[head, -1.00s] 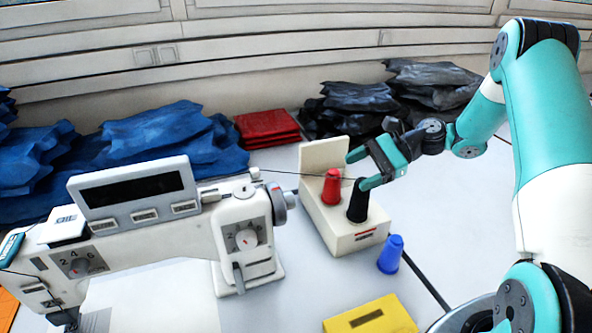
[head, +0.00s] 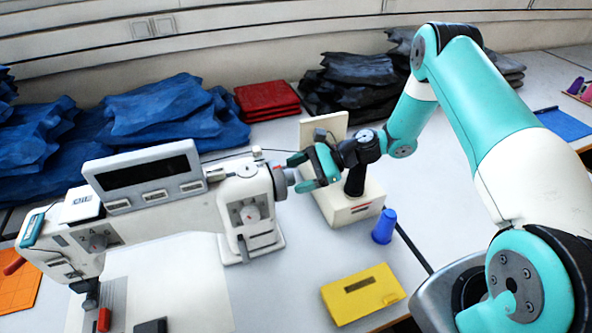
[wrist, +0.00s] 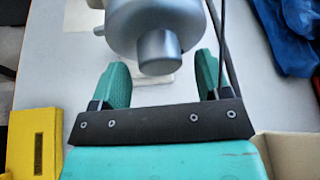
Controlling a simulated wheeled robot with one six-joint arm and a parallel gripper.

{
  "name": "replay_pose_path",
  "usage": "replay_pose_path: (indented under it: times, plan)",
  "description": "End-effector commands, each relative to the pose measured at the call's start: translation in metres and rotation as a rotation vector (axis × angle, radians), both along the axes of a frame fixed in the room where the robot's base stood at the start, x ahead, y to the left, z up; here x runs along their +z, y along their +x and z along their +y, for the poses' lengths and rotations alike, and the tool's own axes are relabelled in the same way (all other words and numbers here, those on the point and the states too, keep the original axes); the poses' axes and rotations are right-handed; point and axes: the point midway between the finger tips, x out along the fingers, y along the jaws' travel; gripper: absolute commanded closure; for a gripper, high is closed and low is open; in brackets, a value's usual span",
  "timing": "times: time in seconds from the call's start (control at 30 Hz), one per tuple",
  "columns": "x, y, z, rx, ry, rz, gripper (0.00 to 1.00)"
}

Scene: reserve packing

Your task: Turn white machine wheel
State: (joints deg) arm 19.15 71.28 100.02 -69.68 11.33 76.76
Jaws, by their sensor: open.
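The white sewing machine (head: 165,215) stands at the left in the head view. Its grey wheel (head: 279,181) is on the machine's right end, and it also shows at the top of the wrist view (wrist: 150,22) with a grey round knob (wrist: 158,52) sticking out. My gripper (head: 292,172) is open and level with the wheel, just to its right. In the wrist view my two green fingertips (wrist: 160,75) stand one on each side of the knob's end, with gaps on both sides. I see no contact.
A white spool stand (head: 340,211) with a black spool is just behind my gripper, partly hidden by it. A blue spool (head: 384,226) and a yellow box (head: 362,294) are on the table at the right. Blue cloth (head: 160,120) and red cloth (head: 266,100) lie behind the machine.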

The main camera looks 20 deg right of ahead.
Motion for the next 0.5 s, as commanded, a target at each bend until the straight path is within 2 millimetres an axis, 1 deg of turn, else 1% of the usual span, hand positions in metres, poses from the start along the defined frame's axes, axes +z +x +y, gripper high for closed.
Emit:
replay_pose_path:
  times: [0.03, 0.13, 0.4, 0.43, 0.47, 0.5]
  plan:
    - [-0.0008, 0.0005, 0.0043, 0.001, 0.0, 0.0, 0.3]
    - [-0.0031, 0.0015, 0.0081, -0.001, 0.0, 0.0, 0.3]
    - [-0.0041, 0.0018, 0.009, -0.001, 0.0, 0.0, 0.3]
    - [-0.004, 0.0018, 0.009, -0.001, 0.0, 0.0, 0.35]
    - [-0.004, 0.0018, 0.0089, -0.001, 0.0, 0.0, 0.42]
    - [-0.004, 0.0018, 0.0089, -0.001, 0.0, 0.0, 0.51]
